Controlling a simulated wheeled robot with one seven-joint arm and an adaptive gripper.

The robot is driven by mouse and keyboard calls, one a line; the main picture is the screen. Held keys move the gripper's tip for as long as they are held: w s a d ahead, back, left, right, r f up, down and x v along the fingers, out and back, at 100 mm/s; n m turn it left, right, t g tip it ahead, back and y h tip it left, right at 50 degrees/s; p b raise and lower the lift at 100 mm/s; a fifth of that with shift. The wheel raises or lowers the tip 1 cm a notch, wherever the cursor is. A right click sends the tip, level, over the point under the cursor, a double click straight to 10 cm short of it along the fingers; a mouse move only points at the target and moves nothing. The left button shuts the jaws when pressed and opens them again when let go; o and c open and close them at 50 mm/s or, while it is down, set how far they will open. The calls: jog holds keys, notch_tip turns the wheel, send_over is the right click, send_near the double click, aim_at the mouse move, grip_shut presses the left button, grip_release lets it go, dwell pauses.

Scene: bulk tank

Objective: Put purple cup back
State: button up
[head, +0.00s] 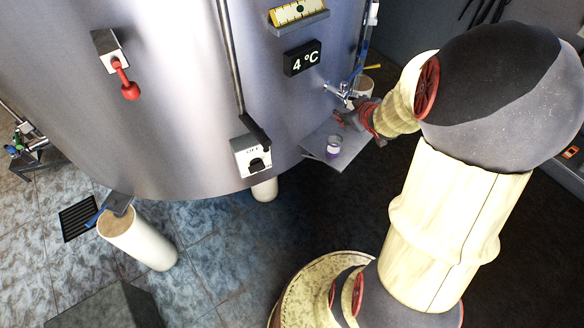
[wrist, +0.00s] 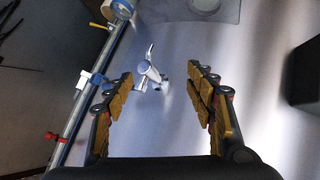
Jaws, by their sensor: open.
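My gripper (head: 345,118) is just above and right of the cup, beside a metal tap (head: 340,92). In the wrist view my gripper (wrist: 162,84) is open, with its two padded fingers spread apart and nothing held between them. A white and metal tap (wrist: 150,70) shows beyond and between the fingertips. I cannot make out the cup in the wrist view.
The tank (head: 170,110) fills the left and centre of the head view. A red-handled lever (head: 127,85), a switch box (head: 252,157) and a 4 °C display (head: 302,58) are on its wall. In the wrist view, a pipe (wrist: 85,95) runs along the left.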

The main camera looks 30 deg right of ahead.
jog(key=s+a+r+m+g, duration=0.1)
jog(key=s+a+r, duration=0.2)
jog(key=a+r, duration=0.4)
jog(key=s+a+r+m+g, duration=0.1)
jog(key=s+a+r, duration=0.1)
jog(key=a+r, duration=0.5)
jog(key=s+a+g+y, duration=0.1)
jog(key=s+a+y, duration=0.1)
jog(key=s+a, duration=0.4)
jog(key=s+a+n+g+y, duration=0.1)
jog(key=s+a+y, duration=0.1)
jog(key=s+a, duration=0.5)
jog(key=a, duration=0.5)
jog(key=shift+s+a, duration=0.25)
jog(key=shift+a, duration=0.05)
